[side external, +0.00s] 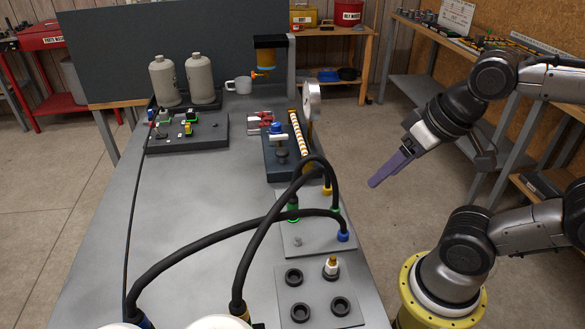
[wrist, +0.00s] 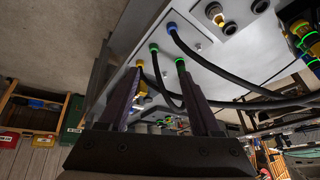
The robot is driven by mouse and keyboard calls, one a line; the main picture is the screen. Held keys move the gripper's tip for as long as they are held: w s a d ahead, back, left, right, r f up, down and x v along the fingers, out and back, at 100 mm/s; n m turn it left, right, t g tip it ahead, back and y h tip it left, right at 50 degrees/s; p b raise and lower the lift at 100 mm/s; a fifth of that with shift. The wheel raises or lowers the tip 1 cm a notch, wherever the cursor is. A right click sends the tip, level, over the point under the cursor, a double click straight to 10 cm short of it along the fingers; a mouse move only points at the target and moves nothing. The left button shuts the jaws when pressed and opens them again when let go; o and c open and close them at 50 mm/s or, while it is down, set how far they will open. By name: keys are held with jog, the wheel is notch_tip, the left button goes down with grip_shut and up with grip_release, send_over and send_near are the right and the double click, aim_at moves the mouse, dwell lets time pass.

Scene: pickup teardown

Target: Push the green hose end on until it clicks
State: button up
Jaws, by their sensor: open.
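A light grey port plate (side external: 318,247) lies on the bench in the side view. A green-ringed fitting (side external: 293,214) stands at its left edge, partly behind a black hose. A second green ring (side external: 335,211) shows at the foot of the arched black hose (side external: 333,180). The wrist view also shows two green rings, one on the plate (wrist: 153,48) and one by my right fingertip (wrist: 180,65). I cannot tell how fully either is seated. My gripper (side external: 376,183) is open and empty, with purple fingers, in the air right of the plate; its fingers frame the wrist view (wrist: 162,68).
Blue (side external: 342,236) and yellow (side external: 327,190) hose fittings sit close to the green ones. Black hoses arch over the bench. A dark block with a gauge (side external: 312,101) stands behind. A plate with round black sockets (side external: 300,312) lies in front. The left bench is mostly clear.

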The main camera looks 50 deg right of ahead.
jog(key=w+r+m+g, duration=0.1)
jog(key=w+r+m, duration=0.3)
jog(key=m, duration=0.3)
jog(key=m+g, duration=0.4)
jog(key=m, duration=0.2)
send_over(293, 198)
notch_tip(293, 198, down, 4)
notch_tip(293, 198, down, 13)
jog(key=shift+f, duration=0.15)
grip_shut()
